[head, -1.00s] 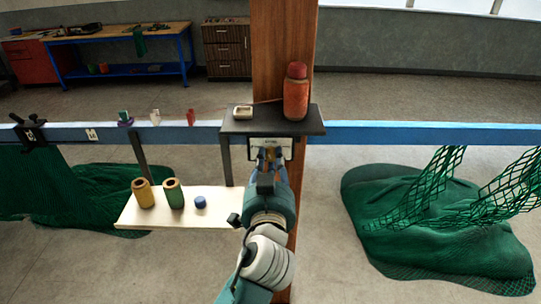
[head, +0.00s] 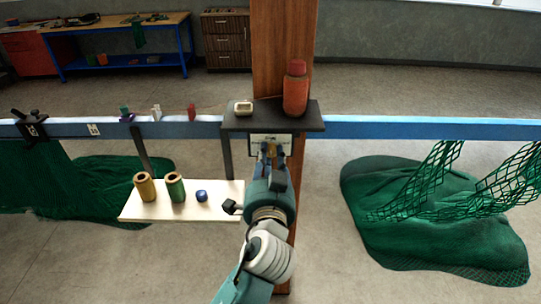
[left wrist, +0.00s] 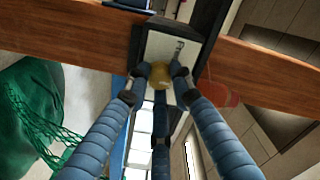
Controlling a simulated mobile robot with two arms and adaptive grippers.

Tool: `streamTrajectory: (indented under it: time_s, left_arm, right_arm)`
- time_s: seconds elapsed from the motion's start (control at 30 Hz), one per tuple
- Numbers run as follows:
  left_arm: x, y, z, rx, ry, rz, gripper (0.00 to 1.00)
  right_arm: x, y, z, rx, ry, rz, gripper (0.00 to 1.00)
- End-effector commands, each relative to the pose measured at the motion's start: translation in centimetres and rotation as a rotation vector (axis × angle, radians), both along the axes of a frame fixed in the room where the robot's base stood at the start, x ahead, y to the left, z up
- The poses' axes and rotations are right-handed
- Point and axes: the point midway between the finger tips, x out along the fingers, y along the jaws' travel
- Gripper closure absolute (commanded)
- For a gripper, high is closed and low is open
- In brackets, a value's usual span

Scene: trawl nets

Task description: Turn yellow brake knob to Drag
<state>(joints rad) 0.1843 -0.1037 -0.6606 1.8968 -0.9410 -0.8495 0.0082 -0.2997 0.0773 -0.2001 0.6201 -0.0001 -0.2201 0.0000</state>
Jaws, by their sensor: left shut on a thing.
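The yellow brake knob (left wrist: 159,76) sits on a small white panel (left wrist: 158,46) with dark markings too small to read. In the head view the panel (head: 270,140) is on the front of the post, under the dark shelf, and only a bit of the knob (head: 271,148) shows. My left gripper (head: 271,153) is at the panel, shut on the knob. In the left wrist view its blue fingers (left wrist: 160,77) close around the knob, hiding its sides. I cannot tell which mark the knob points to. My right gripper is in neither view.
A blue rail (head: 420,130) runs across. A white board (head: 150,210) at left holds spools (head: 176,188). Green nets (head: 430,225) hang on both sides.

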Motion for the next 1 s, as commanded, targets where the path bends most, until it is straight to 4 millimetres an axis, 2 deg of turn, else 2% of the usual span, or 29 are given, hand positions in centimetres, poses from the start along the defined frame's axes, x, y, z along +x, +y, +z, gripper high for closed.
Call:
streamTrajectory:
  time_s: [0.13, 0.17, 0.23, 0.53, 0.67, 1.0]
  left_arm:
    - [0.0, -0.1, 0.4, -0.002, -0.008, -0.002, 1.0]
    - [0.0, -0.1, 0.4, -0.002, -0.008, -0.003, 0.74]
    - [0.0, -0.1, 0.4, -0.002, -0.008, -0.002, 0.6]
    - [-0.1, 0.0, 0.1, -0.002, -0.003, -0.001, 0.6]
    - [-1.1, -0.1, 0.1, -0.003, -0.001, -0.003, 0.6]
    - [-8.0, 0.0, 0.1, -0.003, 0.0, -0.003, 0.6]
  right_arm:
    - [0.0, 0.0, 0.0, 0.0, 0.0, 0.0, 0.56]
    - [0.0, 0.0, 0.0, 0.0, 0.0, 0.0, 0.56]
    - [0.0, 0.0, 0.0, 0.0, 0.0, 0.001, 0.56]
    - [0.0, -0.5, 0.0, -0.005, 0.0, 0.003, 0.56]
    - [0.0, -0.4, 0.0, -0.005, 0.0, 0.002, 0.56]
    - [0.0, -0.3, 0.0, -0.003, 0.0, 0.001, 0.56]
